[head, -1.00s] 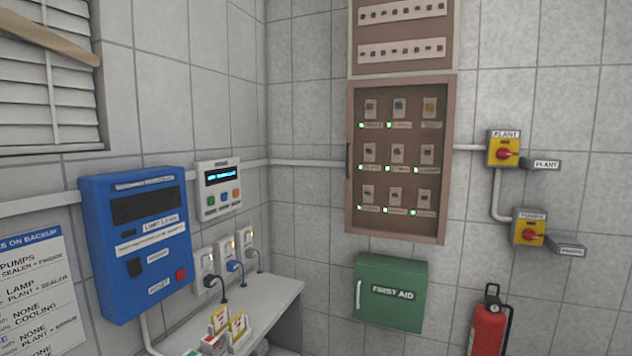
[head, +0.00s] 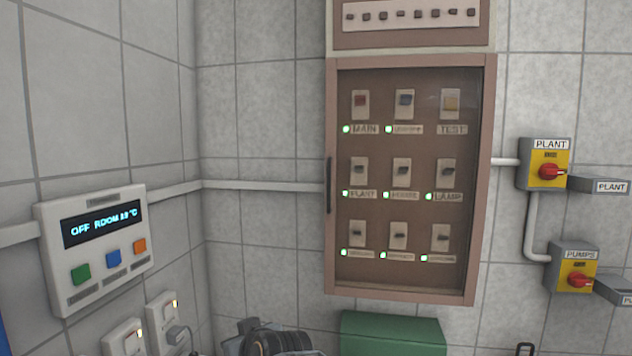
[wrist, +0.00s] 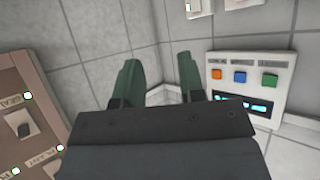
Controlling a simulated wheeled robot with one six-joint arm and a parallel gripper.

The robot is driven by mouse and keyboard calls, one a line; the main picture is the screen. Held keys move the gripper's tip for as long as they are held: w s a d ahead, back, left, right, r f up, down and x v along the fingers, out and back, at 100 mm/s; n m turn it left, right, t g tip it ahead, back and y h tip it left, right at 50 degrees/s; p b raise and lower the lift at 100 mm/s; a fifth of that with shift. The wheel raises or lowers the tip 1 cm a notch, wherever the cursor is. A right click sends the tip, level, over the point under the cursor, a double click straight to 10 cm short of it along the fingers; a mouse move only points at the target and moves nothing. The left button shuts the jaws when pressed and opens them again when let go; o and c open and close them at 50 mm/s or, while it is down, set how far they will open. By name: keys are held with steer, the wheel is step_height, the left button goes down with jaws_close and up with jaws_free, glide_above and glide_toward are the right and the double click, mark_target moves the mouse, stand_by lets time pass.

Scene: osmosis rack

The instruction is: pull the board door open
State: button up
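The board door (head: 484,180) is a brown frame with a clear pane on the wall. It looks shut, and rows of labelled switches with green lights show through it. Its dark upright handle (head: 329,185) is on the left edge. In the wrist view, part of the board (wrist: 62,105) shows at the left, turned over, with a switch; the handle cannot be made out there. My gripper (wrist: 158,75) has two green fingers spread apart with nothing between them. In the head view, only a dark part of my arm shows at the bottom; the fingers are not visible.
A white control box (head: 95,245) with coloured buttons is on the left wall, above sockets. A green first aid box (head: 392,335) hangs below the board. PLANT (head: 545,165) and PUMPS (head: 573,268) switches stick out at right. A pipe (head: 265,186) runs left of the board.

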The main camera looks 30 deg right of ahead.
steer(key=w+d+r+t+h, duration=0.1)
steer(key=w+d+r+t, duration=0.1)
steer(key=w+r+t, duration=0.3)
steer(key=m+g+h+p, duration=0.2)
steer(key=m+g+h, duration=0.2)
steer(key=m+h, duration=1.05)
glide_toward(328, 184)
steer(key=w+d+n+h+p, duration=0.1)
steer(key=w+d, duration=0.1)
steer(key=w+d+r+n+h+p, duration=0.1)
steer(key=w+d, duration=0.1)
steer(key=w+d+n+h+p, duration=0.1)
steer(key=w+d+p, duration=0.1)
steer(key=d, duration=0.1)
steer(key=shift+w+r+h, duration=0.15)
steer(key=shift+r+h, duration=0.05)
steer(key=shift+h, duration=0.05)
steer(key=shift+w+d+r, duration=0.15)
steer(key=shift+w+d, duration=0.1)
steer(key=shift+d, duration=0.2)
jaws_close()
